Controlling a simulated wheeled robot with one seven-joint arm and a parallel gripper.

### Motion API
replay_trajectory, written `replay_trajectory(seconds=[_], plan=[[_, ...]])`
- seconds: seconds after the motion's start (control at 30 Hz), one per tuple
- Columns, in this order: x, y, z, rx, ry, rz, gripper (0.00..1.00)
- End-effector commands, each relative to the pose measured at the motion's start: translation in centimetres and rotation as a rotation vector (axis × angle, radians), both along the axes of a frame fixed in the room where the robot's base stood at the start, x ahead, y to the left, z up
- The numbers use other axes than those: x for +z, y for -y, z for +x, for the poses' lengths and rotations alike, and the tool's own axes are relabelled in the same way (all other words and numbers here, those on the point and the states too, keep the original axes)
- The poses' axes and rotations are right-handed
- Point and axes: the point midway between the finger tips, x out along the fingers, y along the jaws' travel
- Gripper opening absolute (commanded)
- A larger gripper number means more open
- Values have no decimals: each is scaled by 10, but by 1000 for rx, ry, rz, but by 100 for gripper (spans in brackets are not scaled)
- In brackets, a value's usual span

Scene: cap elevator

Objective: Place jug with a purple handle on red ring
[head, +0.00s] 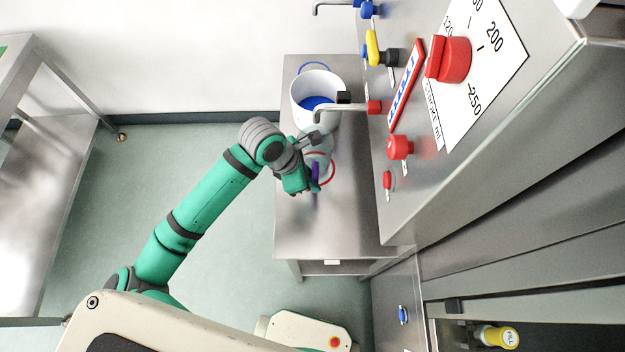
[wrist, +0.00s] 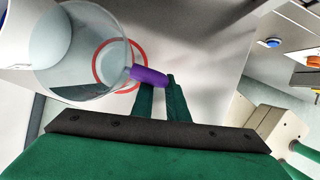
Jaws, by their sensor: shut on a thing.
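A clear jug (wrist: 80,50) with a purple handle (wrist: 149,75) is at my gripper (wrist: 160,84) in the wrist view. My gripper is shut on the purple handle. In the head view the jug (head: 318,150) is partly hidden by my arm, and its purple handle (head: 316,172) shows beside my gripper (head: 312,185). The red ring (head: 333,172) lies on the steel table, partly covered by the jug. In the wrist view the red ring (wrist: 144,55) shows around and through the jug's clear wall. I cannot tell whether the jug touches the table.
A white bucket (head: 295,105) with blue inside stands behind the jug on the steel table (head: 320,235). A tap (head: 340,108) reaches over the bucket's front. A steel panel with red knobs (head: 400,147) rises at the right. The table's front part is clear.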

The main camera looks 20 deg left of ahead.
Motion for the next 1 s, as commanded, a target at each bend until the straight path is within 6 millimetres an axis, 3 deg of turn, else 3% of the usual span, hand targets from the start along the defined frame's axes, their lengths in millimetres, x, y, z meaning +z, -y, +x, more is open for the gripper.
replay_trajectory(seconds=[0.4, 0.43, 0.5, 0.83, 1.0], plan=[[-6, 3, 1, -8, 1, 1, 0], [-6, 3, 1, -7, 0, 1, 21], [-6, 3, 1, -6, 1, 1, 32], [-4, 2, 1, -4, 2, 0, 32], [9, -5, -2, -3, 2, 4, 32]])
